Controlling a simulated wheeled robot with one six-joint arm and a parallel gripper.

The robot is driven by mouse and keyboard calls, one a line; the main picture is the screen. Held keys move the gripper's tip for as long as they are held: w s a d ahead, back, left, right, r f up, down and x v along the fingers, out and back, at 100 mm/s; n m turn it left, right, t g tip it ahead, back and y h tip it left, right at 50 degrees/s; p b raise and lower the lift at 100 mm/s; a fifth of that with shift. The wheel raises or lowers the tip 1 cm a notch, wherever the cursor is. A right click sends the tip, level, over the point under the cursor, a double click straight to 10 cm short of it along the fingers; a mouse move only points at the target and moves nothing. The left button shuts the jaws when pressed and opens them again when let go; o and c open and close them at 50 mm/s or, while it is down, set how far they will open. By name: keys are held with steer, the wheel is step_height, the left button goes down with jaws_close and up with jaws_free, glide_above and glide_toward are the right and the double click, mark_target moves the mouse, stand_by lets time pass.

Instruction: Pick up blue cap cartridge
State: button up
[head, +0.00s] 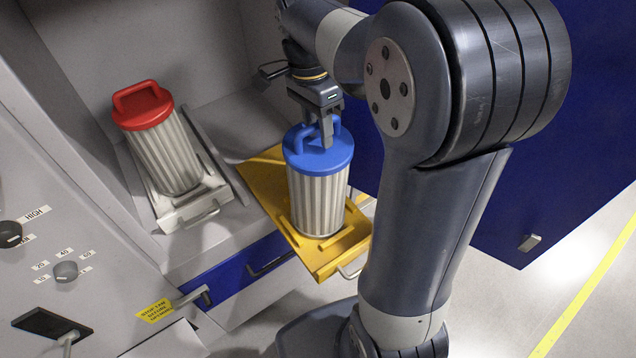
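The blue cap cartridge (318,197) has a pale pleated body and a blue cap with a loop handle. It stands upright on a yellow sliding tray (328,258) that sticks out from the cabinet. My gripper (326,138) points down at the blue cap, with its fingers at the handle. One finger shows in front of the handle; the other is mostly hidden, so I cannot tell whether the fingers are closed on it.
A red cap cartridge (161,142) stands on a white tray (190,208) to the left. A panel with knobs (66,271) is at the lower left. A blue drawer front (235,278) with handles lies below the trays. A blue cabinet (540,200) stands behind my arm at right.

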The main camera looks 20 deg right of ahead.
steer(key=shift+c, duration=0.4)
jaws_close()
steer(key=shift+r, duration=0.1)
stand_by(0.8)
